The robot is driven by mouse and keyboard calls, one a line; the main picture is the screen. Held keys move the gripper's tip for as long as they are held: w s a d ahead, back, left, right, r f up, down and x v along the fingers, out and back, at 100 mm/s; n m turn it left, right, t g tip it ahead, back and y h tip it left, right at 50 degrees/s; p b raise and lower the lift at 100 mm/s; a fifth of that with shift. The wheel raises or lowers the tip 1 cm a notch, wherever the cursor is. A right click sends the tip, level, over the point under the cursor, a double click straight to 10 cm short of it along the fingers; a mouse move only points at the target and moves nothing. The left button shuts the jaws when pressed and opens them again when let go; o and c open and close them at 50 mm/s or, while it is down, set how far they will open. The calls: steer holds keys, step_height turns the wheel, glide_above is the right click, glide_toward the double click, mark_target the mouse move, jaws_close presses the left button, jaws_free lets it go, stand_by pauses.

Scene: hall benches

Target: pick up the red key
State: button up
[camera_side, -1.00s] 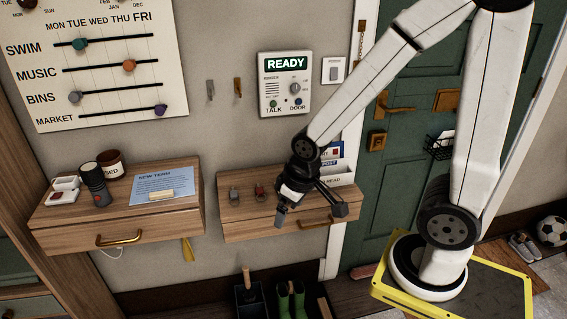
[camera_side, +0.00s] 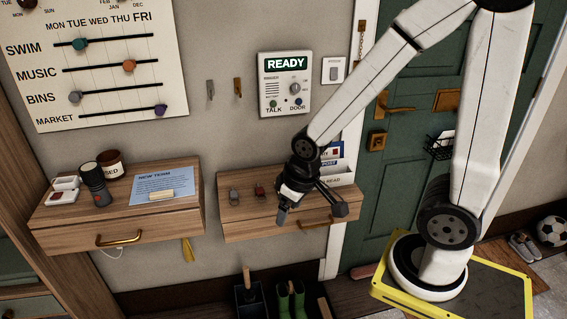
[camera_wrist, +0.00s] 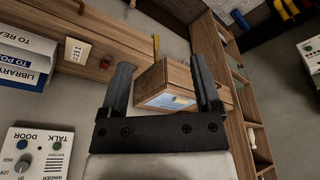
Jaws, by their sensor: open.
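The red key (camera_side: 259,191) lies on top of the right-hand drawer shelf (camera_side: 230,211), to the left of my gripper in the side view. A small grey key-like item (camera_side: 234,195) lies to its left. My gripper (camera_wrist: 161,68) is open and empty, its two fingers well apart in the wrist view. In the side view it hangs over the shelf's right part, with the red key outside its jaws. A small dark red item (camera_wrist: 105,63), probably the red key, shows just left of the left finger in the wrist view.
A letter rack (camera_side: 338,172) stands behind my gripper at the shelf's right end. The intercom (camera_side: 285,84) is on the wall above. The left shelf (camera_side: 190,211) holds a blue notice (camera_side: 160,184), a dark canister (camera_side: 95,184) and a jar. A gap separates the shelves.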

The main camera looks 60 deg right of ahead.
stand_by(0.3)
steer(key=n+g, duration=0.3)
steer(key=n, duration=2.3)
glide_toward(260, 189)
steer(key=shift+s+a+f, duration=0.2)
steer(key=shift+s+a, duration=0.1)
steer(key=shift+a, duration=0.2)
steer(key=shift+w+d+f+n, duration=0.15)
steer(key=shift+d+f+n, duration=0.25)
steer(key=shift+d+n, duration=0.1)
steer(key=shift+f, duration=1.25)
steer(key=shift+f, duration=0.1)
